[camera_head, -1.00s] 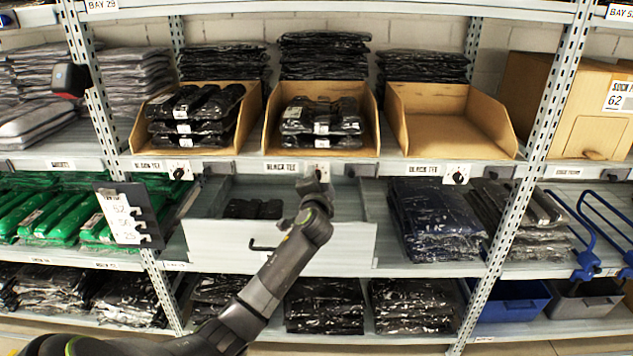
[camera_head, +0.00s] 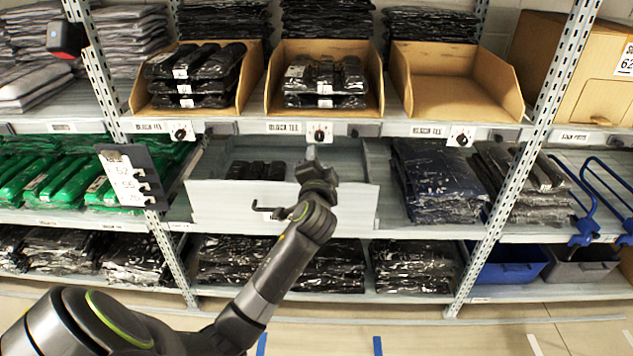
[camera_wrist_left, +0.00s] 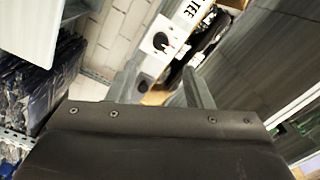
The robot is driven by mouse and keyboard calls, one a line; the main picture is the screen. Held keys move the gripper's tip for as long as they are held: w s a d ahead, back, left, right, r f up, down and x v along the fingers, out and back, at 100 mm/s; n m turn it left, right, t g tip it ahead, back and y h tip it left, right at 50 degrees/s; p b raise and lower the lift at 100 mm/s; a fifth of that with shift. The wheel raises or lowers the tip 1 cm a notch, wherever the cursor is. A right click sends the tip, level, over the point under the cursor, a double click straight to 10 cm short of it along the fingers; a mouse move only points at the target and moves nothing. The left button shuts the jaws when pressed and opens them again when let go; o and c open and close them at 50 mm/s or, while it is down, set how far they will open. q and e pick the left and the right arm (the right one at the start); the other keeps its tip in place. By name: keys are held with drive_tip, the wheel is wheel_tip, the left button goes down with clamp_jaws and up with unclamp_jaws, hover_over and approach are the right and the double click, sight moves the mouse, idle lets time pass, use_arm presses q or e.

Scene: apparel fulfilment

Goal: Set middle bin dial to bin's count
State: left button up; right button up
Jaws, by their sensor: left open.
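The middle bin (camera_head: 374,78) is an open cardboard bin on the upper shelf, holding black bagged tees (camera_head: 322,80). Its dial (camera_head: 319,133), a black knob on a white plate, is on the shelf edge below it, beside a "BLACK TEE" label. My left gripper (camera_head: 311,157) is just below the dial, apart from it, pointing up toward the shelf edge. In the left wrist view the two fingers (camera_wrist_left: 165,88) are spread with nothing between them. A dial plate (camera_wrist_left: 163,36) shows beyond the fingertips there. The dial's setting is too small to read. My right gripper is not visible.
A left bin (camera_head: 250,80) with black packs and an empty right bin (camera_head: 455,85) flank it, with their own dials (camera_head: 181,132) (camera_head: 461,136). A clipboard (camera_head: 130,178) hangs at the left post.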

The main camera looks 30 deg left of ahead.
use_arm(q)
drive_tip(key=v, duration=0.7)
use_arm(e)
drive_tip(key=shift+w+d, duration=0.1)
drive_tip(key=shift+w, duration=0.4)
use_arm(q)
drive_tip(key=shift+s+d, duration=0.1)
drive_tip(key=shift+s, duration=0.05)
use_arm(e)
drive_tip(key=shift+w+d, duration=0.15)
